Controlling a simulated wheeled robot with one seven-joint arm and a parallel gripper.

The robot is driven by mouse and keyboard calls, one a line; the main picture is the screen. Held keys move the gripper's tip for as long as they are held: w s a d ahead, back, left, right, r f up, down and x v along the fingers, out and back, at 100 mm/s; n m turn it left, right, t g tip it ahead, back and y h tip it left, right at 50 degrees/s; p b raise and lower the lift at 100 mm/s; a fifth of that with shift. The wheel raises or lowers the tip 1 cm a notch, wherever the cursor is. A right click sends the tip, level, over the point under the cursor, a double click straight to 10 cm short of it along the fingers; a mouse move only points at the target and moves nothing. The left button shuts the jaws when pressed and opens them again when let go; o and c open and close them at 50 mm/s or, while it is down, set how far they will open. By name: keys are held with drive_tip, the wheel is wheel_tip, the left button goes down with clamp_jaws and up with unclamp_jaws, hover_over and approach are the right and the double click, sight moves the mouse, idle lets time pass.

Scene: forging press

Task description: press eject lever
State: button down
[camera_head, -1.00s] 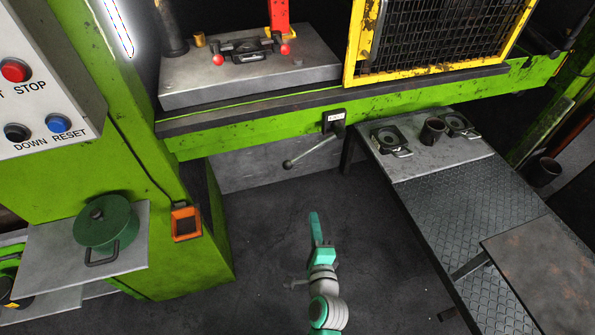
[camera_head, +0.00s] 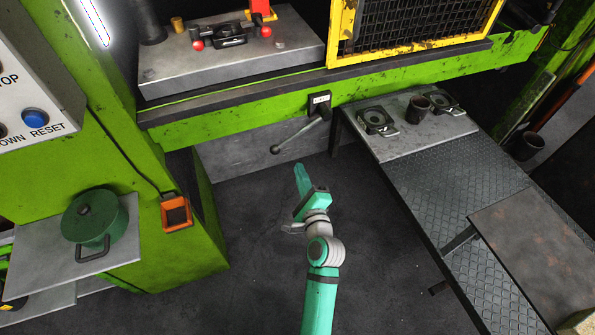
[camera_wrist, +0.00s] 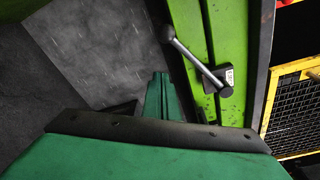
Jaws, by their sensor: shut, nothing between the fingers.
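The eject lever (camera_head: 294,137) is a grey rod with a round knob, sloping down to the left from a small black labelled block (camera_head: 320,104) on the green press beam. It also shows in the wrist view (camera_wrist: 190,55), above and right of my fingers, with its knob toward the upper left. My gripper (camera_head: 302,178) is green and shut with nothing in it. It is below the lever in the head view, apart from the knob. In the wrist view my gripper (camera_wrist: 160,85) points toward the beam.
A yellow mesh guard (camera_head: 410,35) stands right of the press bed (camera_head: 235,55). A walkway table (camera_head: 430,160) with moulds and a cup is at right. A green pot (camera_head: 95,218) sits on a left shelf. The dark floor between is clear.

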drive_tip(key=w+a+r, duration=0.1)
drive_tip(key=w+a, duration=0.3)
drive_tip(key=w, duration=0.1)
drive_tip(key=shift+w+a+r, duration=0.15)
drive_tip(key=shift+w+a, duration=0.05)
drive_tip(key=shift+w, duration=0.2)
drive_tip(key=shift+d, duration=0.1)
idle(0.3)
